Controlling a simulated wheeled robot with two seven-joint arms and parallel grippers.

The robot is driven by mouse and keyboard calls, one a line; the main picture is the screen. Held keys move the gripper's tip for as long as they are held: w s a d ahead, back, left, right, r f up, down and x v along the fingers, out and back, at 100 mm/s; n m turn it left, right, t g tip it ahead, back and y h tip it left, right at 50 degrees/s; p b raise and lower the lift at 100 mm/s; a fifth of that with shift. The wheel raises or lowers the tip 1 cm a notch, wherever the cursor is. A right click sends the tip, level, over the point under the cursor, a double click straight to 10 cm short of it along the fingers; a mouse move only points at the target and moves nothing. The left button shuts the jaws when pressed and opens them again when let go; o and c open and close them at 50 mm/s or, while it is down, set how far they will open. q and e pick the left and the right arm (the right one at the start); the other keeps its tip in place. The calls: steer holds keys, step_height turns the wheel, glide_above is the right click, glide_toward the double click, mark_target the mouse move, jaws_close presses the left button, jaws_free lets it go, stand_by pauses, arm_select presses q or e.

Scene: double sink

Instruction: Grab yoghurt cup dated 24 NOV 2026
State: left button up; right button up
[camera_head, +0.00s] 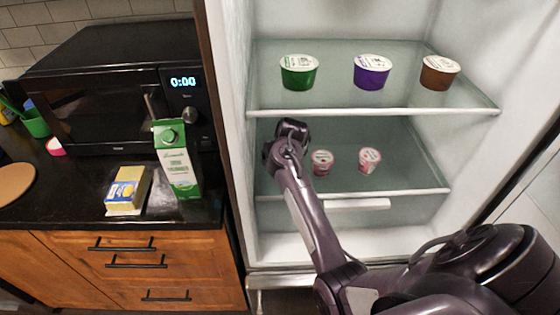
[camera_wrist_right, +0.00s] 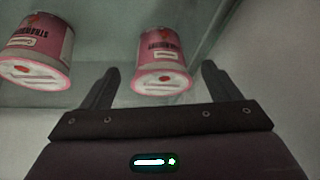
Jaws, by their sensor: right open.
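Two small pink-and-white yoghurt cups stand on the fridge's lower shelf in the head view, one left (camera_head: 322,162) and one right (camera_head: 369,160). Any date on them is too small to read. My right gripper (camera_head: 288,138) is inside the fridge near the left wall, left of both cups; its fingers are hidden there. In the right wrist view the gripper (camera_wrist_right: 160,72) is open and empty. One pink cup (camera_wrist_right: 162,62) shows between and beyond its fingers, another (camera_wrist_right: 36,52) to the left. The cups look inverted, lids downward, in that view. My left gripper is out of view.
The lower shelf (camera_head: 415,182) is bare to the right. Green (camera_head: 298,74), purple (camera_head: 371,74) and brown (camera_head: 439,74) tubs stand on the upper shelf. A microwave (camera_head: 110,100), a green-white carton (camera_head: 178,165) and a yellow pack (camera_head: 127,190) are on the left counter.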

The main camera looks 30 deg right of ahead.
steer(key=w+f, duration=0.1)
steer(key=w+d+f, duration=0.1)
steer(key=w, duration=0.1)
steer(key=shift+f, duration=0.35)
steer(key=shift+s, duration=0.1)
steer(key=shift+c, duration=0.3)
steer(key=c, duration=0.9)
steer(key=shift+c, duration=0.6)
steer(key=shift+r, duration=0.15)
